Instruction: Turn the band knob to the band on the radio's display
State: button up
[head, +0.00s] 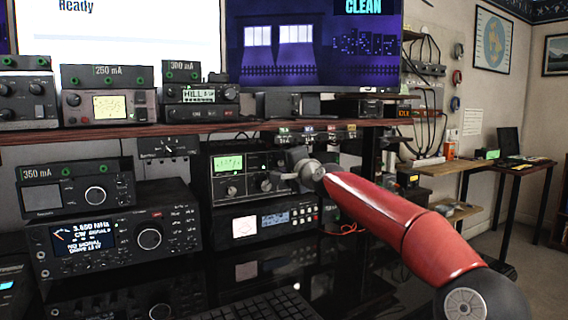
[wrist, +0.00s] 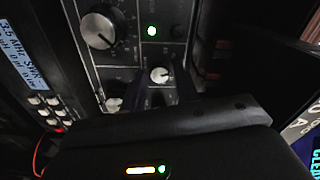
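The radio (head: 120,240) at the lower left has a lit display (head: 83,235) that seems to read 3.850 MHz, with smaller lines including "NO SIGNAL". The tuner (head: 206,180) stands right of it, with a green-lit meter (head: 229,164) and several knobs. My gripper (head: 292,173) is in front of the tuner's right side and hides part of its face. In the wrist view a small knob (wrist: 160,74) with a pale face shows between my dark fingers, which look apart. Contact with it cannot be made out.
Another unit (head: 262,235) with a white meter and blue display sits under the tuner. A shelf (head: 130,131) with several small meters runs above. A keyboard (head: 262,306) lies on the dark glossy desk. A side table (head: 480,163) stands at the right.

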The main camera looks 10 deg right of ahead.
grip_shut()
jog(key=shift+f, duration=0.1)
jog(key=shift+f+n+b, duration=0.1)
jog(key=shift+n+b, duration=0.9)
jog(key=shift+b, duration=0.05)
jog(key=n+b, duration=0.2)
jog(key=shift+n, duration=0.3)
jog(key=n+b, duration=0.1)
jog(key=n, duration=0.2)
jog(key=shift+n+b, duration=0.3)
jog(key=shift+b, duration=0.1)
jog(key=shift+n+b, duration=0.65)
jog(key=shift+n, duration=1.15)
